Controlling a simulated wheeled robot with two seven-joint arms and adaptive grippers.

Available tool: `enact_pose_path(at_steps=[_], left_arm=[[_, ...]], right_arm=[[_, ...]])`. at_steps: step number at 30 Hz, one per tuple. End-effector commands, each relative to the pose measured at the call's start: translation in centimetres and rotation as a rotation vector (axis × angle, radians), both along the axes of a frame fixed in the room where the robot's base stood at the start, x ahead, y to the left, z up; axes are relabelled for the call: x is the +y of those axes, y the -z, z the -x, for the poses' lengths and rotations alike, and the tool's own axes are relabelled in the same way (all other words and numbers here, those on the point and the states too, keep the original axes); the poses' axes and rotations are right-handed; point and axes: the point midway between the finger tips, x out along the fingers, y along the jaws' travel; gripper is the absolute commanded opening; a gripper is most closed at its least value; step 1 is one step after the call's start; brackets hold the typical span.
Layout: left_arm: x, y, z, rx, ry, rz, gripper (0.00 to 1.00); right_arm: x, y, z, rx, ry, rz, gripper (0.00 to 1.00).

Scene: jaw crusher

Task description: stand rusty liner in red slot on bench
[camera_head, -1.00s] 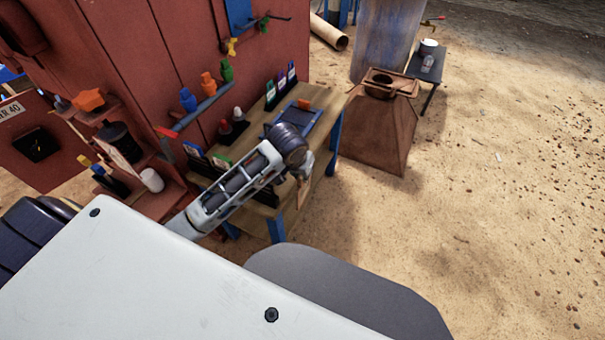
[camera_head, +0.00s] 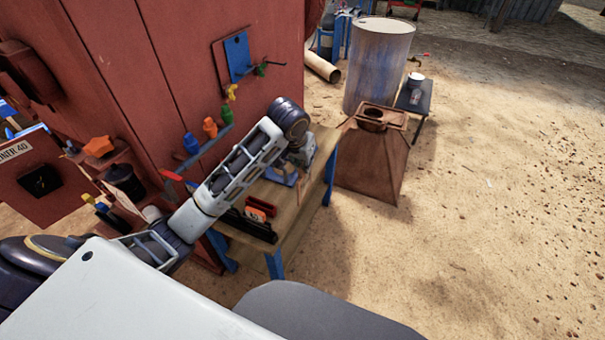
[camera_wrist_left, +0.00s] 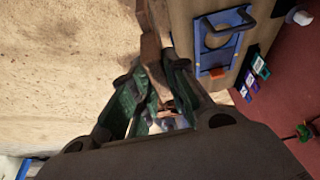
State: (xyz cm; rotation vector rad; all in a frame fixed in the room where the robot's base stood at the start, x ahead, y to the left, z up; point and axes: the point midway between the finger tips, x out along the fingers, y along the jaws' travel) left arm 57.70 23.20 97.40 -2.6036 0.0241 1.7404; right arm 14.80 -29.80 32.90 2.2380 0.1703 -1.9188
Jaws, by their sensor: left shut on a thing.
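My left gripper (camera_head: 300,158) is over the bench (camera_head: 308,185), below the arm's bend. In the left wrist view, the gripper (camera_wrist_left: 155,82) is shut on the rusty liner (camera_wrist_left: 151,45), a brown bar that sticks out beyond the green finger pads. In the head view, a small part of the liner (camera_head: 304,184) shows below the gripper, over the bench. A black rack (camera_head: 240,226) near the bench's front end holds a red piece (camera_head: 262,205) and an orange-and-white one. I cannot tell whether this is the red slot. My right gripper is not in view.
A blue frame (camera_wrist_left: 222,54) lies on the bench near the liner, with an orange block (camera_wrist_left: 217,73) and several coloured tags beside it. The red wall (camera_head: 180,70) borders the bench. A rusty hopper (camera_head: 372,165) stands beyond its far end. Open sand lies right.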

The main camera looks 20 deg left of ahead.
Motion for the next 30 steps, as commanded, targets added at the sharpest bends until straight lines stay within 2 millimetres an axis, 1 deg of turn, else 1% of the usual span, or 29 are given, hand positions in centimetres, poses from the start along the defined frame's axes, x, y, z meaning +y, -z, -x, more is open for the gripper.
enact_pose_path(at_steps=[1, 12, 22, 30], left_arm=[[0.1, -1.5, -0.5, -0.007, 0.002, -0.001, 0.0], [0.6, -7.1, -2.5, -0.006, 0.023, -0.001, 0.0], [0.5, -10.8, -3.8, -0.006, 0.062, -0.001, 0.0], [0.1, -12.7, -4.3, -0.004, 0.114, -0.003, 0.0]], right_arm=[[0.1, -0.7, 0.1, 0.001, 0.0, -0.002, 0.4], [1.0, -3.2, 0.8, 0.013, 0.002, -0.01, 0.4], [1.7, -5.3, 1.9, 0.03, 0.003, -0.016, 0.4], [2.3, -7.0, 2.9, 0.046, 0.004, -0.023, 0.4]])
